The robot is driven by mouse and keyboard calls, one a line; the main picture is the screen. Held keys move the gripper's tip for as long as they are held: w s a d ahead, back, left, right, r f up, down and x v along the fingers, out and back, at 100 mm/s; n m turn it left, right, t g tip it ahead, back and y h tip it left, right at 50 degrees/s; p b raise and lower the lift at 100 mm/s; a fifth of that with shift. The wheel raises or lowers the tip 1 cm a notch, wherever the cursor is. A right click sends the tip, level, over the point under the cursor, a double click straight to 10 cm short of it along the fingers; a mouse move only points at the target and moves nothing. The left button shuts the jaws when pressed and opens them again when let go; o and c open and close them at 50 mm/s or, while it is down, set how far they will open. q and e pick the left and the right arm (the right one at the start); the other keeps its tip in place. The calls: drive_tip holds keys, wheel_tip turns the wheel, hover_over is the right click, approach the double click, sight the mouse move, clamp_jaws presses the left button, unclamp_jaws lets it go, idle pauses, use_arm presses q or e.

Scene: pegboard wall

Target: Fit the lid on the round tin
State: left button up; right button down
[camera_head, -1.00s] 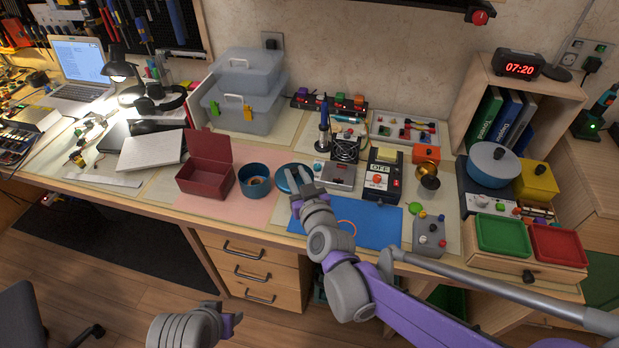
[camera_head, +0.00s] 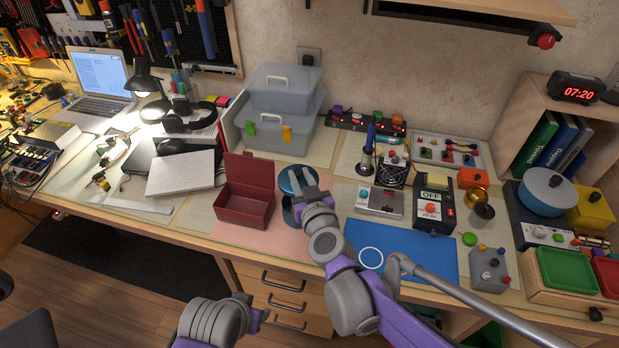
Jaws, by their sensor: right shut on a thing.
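The round blue lid (camera_head: 292,180) is held in my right gripper (camera_head: 302,187), which is shut on it. The lid shows over the far part of the round tin (camera_head: 289,217). The tin stands on the pink mat, right of the red box, and is mostly hidden by the lid and my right gripper. I cannot tell whether lid and tin touch. My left gripper (camera_head: 262,318) is low in the picture, in front of the drawers and away from the tin; its fingers are too hidden to read.
An open red box (camera_head: 244,207) stands close left of the tin. A grey device (camera_head: 379,201) and a blue mat (camera_head: 425,256) with a white ring (camera_head: 371,257) lie to the right. Grey stacked bins (camera_head: 278,135) stand behind. The pink mat's front (camera_head: 260,239) is clear.

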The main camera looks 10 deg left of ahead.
drive_tip(key=shift+a+f, duration=0.1)
drive_tip(key=shift+a, duration=0.05)
drive_tip(key=shift+f, duration=2.95)
drive_tip(key=shift+f+b, duration=1.15)
drive_tip(key=shift+f, duration=0.1)
drive_tip(key=c, duration=0.6)
unclamp_jaws()
drive_tip(key=shift+s, duration=0.1)
